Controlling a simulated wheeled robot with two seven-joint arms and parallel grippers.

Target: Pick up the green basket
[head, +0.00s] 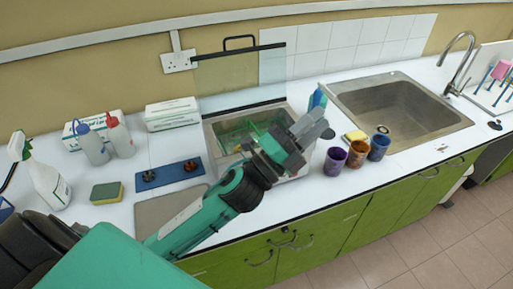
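The green basket (234,138) sits inside a metal tank (214,160) whose clear lid (240,75) is raised. A yellow-green part, perhaps its handle, shows at its right side. My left arm crosses the front of the tank and hides the basket's near right part. My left gripper (314,122) is over the tank's right edge, to the right of the basket and apart from it in the picture. Its fingers are seen at an angle, and I cannot tell whether they are open. My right gripper is not in view.
The sink (447,118) is at right. Bottles, glove boxes and a blue tray (168,175) occupy the left counter.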

